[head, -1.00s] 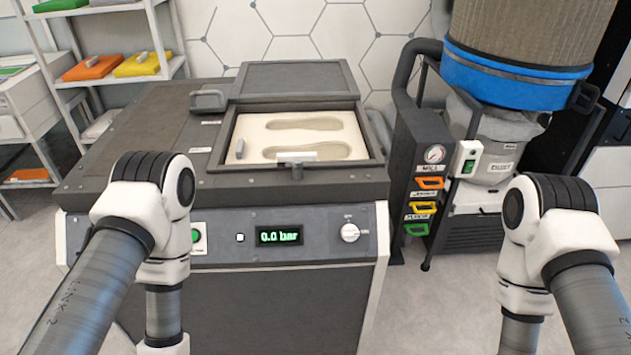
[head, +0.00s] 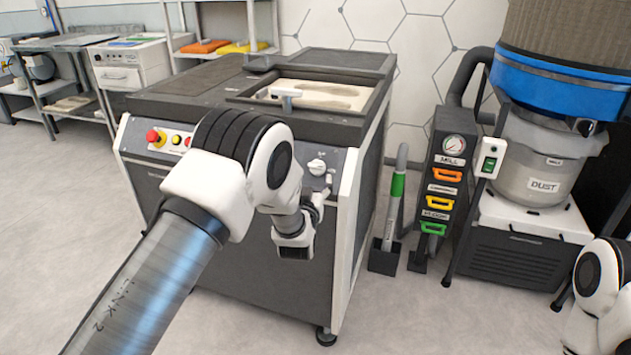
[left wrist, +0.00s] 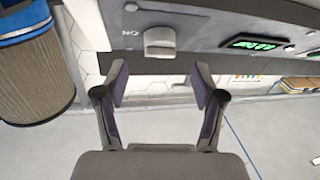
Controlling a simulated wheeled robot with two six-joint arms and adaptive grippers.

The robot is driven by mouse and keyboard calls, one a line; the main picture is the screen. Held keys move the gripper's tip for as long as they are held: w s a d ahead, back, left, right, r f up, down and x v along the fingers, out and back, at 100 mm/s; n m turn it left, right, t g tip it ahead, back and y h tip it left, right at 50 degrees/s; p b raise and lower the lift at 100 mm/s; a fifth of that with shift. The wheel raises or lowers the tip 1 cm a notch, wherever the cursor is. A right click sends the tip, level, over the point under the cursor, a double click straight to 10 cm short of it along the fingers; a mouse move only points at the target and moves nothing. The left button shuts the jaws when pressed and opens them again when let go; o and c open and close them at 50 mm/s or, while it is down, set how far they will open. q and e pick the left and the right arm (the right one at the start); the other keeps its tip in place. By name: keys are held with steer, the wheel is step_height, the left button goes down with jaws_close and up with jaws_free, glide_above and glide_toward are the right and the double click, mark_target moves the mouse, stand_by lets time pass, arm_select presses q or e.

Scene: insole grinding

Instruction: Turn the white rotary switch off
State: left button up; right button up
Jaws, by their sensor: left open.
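The white rotary switch (head: 317,167) sits on the front panel of the dark grey machine, near its right end. In the left wrist view the switch (left wrist: 160,42) shows close up, with upside-down lettering beside it. My left gripper (left wrist: 160,82) is open there, with the switch just beyond the gap between its fingertips, and no contact shows. In the head view my left gripper (head: 324,196) is small, just below the switch and partly hidden by my arm. My right arm shows at the lower right edge, but its gripper is out of frame.
A red emergency button (head: 154,137) is on the panel's left part. An insole mould tray (head: 330,95) is on top of the machine. Right of it stand a gauge post with coloured handles (head: 440,203) and a dust collector (head: 545,150). Open floor lies in front.

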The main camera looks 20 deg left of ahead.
mark_target(316, 169)
arm_select(q)
steer(key=w, duration=0.5)
steer(key=shift+a, duration=0.25)
steer(key=shift+w+a, duration=0.15)
steer(key=shift+w, duration=0.3)
steer(key=c, duration=1.1)
